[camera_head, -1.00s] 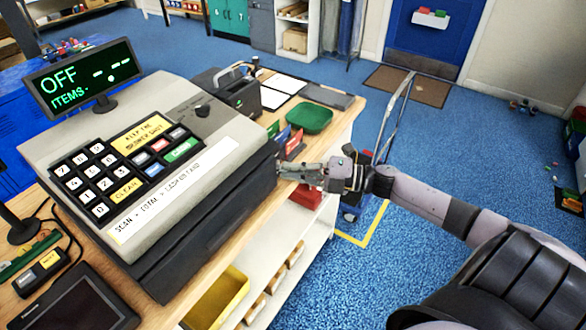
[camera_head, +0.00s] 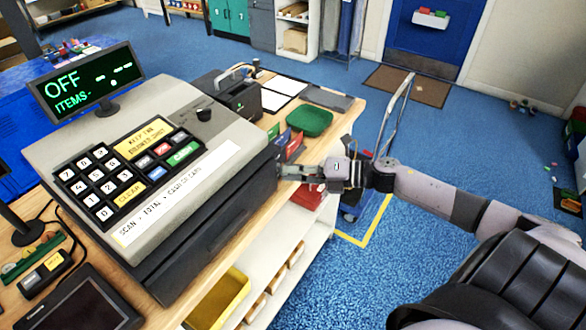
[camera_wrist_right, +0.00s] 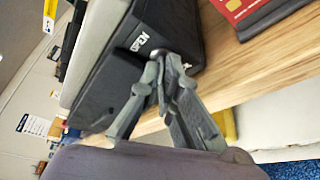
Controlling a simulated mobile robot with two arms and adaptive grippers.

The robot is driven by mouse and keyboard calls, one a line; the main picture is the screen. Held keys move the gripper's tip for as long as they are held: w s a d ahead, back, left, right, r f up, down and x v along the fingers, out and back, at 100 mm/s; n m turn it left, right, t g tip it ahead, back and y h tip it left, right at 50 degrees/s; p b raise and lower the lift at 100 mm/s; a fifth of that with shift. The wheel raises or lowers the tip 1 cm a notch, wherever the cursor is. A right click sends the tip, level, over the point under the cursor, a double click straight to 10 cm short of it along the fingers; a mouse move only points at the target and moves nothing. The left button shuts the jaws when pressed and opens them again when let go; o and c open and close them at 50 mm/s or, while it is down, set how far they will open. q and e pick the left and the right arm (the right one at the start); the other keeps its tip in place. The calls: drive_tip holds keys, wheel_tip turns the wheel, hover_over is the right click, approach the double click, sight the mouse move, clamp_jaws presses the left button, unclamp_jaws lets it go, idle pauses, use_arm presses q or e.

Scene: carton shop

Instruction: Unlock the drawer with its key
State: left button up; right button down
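The grey cash register (camera_head: 225,140) stands on the wooden counter, with its black drawer unit (camera_head: 215,235) below. In the right wrist view, the black drawer face (camera_wrist_right: 125,75) carries a white "OPEN" mark beside a small silver round lock (camera_wrist_right: 162,53). My right gripper (camera_head: 285,172) is at the right end of this face; it also shows in the right wrist view (camera_wrist_right: 163,70). Its fingertips are pinched together right at the lock, on what appears to be the key, which they almost wholly hide. I cannot tell the key's turn angle. The drawer looks shut. My left gripper is out of view.
A green tray (camera_head: 310,120), a card rack (camera_head: 288,142) and a black printer-like box (camera_head: 230,95) stand behind the register. A yellow bin (camera_head: 218,300) sits on the shelf below.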

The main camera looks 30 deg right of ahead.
drive_tip(key=shift+s+a+r+n+t+h+p, duration=0.1)
drive_tip(key=shift+n+h+p, duration=0.9)
drive_tip(key=shift+n+p, duration=0.75)
drive_tip(key=shift+a+r+n+t+h+p, duration=0.15)
drive_tip(key=shift+n+h+p, duration=1)
drive_tip(key=shift+p, duration=0.95)
drive_tip(key=shift+s+a+n+t+h+p, duration=0.1)
drive_tip(key=shift+n+h+p, duration=0.75)
drive_tip(key=shift+n+p, duration=0.95)
drive_tip(key=c, duration=1.8)
unclamp_jaws()
